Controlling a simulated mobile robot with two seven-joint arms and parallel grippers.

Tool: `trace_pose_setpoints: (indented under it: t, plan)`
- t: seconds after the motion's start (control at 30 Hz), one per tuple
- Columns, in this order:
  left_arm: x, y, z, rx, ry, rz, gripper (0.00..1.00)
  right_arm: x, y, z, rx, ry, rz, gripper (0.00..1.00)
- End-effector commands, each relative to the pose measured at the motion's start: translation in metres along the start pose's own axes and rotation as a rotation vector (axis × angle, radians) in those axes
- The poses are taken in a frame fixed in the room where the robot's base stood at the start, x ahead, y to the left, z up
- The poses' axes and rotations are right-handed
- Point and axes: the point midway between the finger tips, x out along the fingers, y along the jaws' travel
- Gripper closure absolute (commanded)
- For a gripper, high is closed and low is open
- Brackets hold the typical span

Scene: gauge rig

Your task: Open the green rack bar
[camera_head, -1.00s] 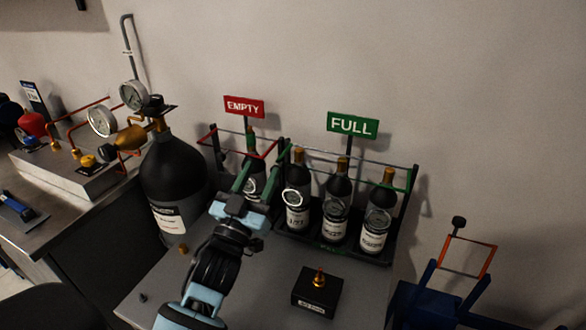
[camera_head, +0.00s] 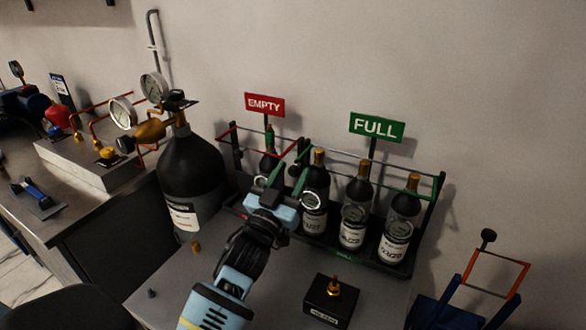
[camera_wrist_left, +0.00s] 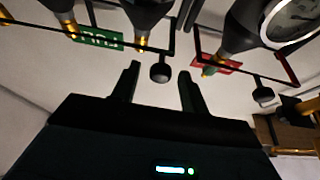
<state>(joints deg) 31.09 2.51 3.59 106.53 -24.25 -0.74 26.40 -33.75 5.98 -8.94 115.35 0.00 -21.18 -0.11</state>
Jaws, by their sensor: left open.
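The green rack bar (camera_head: 426,194) runs across the necks of the bottles under the green FULL sign (camera_head: 376,127). It looks closed, and its left part is partly hidden by my gripper and the bottles. My left gripper (camera_head: 287,178) is open and empty in front of the rack, between the EMPTY and FULL sections. In the left wrist view, which shows the scene upside down, its two fingers (camera_wrist_left: 158,82) stand apart. A dark round knob (camera_wrist_left: 160,73) appears between them; I cannot tell its depth. My right gripper is out of view.
A bottle (camera_head: 269,155) stands under the red EMPTY sign (camera_head: 264,104), behind a red bar. A large dark cylinder (camera_head: 190,170) with gauges stands to the left. A small black block (camera_head: 328,297) sits on the grey table in front.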

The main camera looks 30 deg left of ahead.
Motion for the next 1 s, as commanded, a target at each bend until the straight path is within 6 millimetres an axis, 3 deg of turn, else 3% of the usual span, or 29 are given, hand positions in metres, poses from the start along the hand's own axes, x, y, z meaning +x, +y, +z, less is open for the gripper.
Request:
trace_pose_setpoints:
  t: [0.2, 0.47, 0.8, 1.0]
  plan:
    - [0.016, 0.0, 0.0, 0.001, 0.0, 0.0, 0.56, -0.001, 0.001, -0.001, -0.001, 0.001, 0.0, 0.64]
    - [0.017, 0.0, 0.001, 0.0, -0.002, 0.0, 0.56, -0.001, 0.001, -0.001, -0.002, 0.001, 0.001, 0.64]
    - [0.017, 0.0, 0.001, 0.0, -0.001, 0.0, 0.98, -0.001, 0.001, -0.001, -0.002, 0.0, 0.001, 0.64]
    - [0.017, 0.0, 0.001, 0.0, -0.001, 0.0, 1.0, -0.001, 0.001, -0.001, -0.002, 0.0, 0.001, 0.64]
